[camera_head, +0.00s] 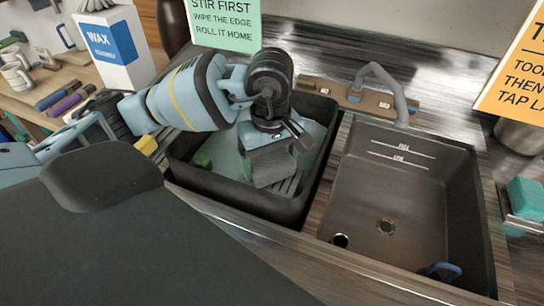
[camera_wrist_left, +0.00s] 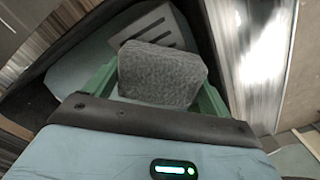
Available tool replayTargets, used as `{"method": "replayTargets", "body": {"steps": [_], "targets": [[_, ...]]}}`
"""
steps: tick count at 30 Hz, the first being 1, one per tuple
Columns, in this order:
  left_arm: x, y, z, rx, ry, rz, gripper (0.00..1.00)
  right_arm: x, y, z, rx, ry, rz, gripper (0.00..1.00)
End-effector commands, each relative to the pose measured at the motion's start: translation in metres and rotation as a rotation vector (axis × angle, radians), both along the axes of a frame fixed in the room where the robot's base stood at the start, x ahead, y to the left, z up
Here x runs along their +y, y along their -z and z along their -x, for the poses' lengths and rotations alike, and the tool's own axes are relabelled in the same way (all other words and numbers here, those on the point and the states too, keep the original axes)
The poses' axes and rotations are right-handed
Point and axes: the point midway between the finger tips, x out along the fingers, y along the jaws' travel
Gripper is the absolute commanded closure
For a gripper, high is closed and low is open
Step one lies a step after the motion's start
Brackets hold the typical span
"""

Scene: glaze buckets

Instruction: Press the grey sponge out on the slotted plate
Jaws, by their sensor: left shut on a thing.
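The grey sponge (camera_head: 270,167) is held in my left gripper (camera_head: 277,145), inside the dark tub (camera_head: 318,170). It also shows in the left wrist view (camera_wrist_left: 162,76), between the two green fingers. The slotted plate (camera_head: 289,184) lies in the tub below the sponge, partly hidden by it; its slots show in the left wrist view (camera_wrist_left: 152,30) beyond the sponge. I cannot tell whether the sponge touches the plate. My right gripper is not in view.
An empty sink (camera_head: 385,200) with a grey faucet (camera_head: 385,88) is to the right. A white WAX box (camera_head: 112,45) and mugs stand at the left. A teal block (camera_head: 526,197) sits far right.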

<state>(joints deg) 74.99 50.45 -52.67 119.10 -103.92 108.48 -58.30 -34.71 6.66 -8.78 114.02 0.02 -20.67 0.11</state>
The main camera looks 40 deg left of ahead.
Motion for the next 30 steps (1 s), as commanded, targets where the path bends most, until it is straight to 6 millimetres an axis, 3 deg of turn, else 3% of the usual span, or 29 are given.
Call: {"method": "replayTargets", "body": {"steps": [30], "targets": [[0.0000,0.0038,-0.0001,-0.001,0.000,0.000,0.42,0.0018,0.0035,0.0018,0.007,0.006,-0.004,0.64]]}}
